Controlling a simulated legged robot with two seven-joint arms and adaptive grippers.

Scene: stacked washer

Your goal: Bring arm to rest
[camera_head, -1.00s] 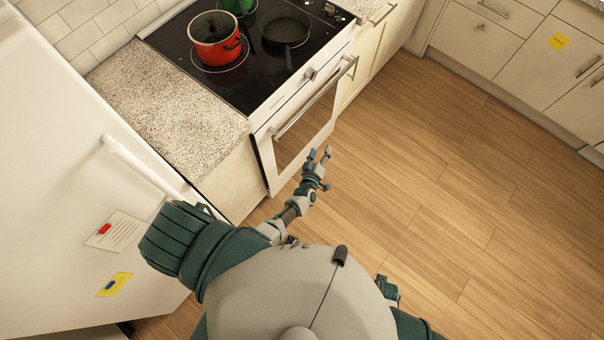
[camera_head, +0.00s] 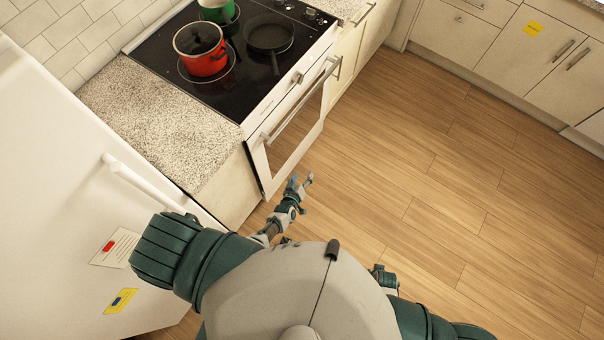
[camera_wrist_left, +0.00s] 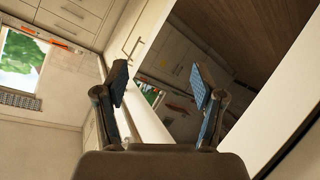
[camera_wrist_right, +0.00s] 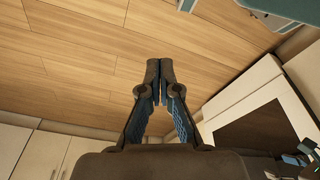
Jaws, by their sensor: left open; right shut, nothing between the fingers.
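My left gripper (camera_head: 299,184) is in front of the oven, near the lower edge of its door, in the head view. In the left wrist view my left gripper (camera_wrist_left: 160,85) has its two fingers wide apart with nothing between them. The dark oven glass shows behind them. In the right wrist view my right gripper (camera_wrist_right: 160,75) has its fingertips together and holds nothing. Wood floor shows behind it. In the head view my right arm is mostly hidden by my body, and only a small part shows at the lower right.
The oven (camera_head: 290,135) stands close ahead, with a red pot (camera_head: 203,62), a green pot (camera_head: 218,12) and a black pan (camera_head: 268,36) on its cooktop. A white fridge (camera_head: 70,190) is at the left. The wood floor (camera_head: 440,200) at the right is clear.

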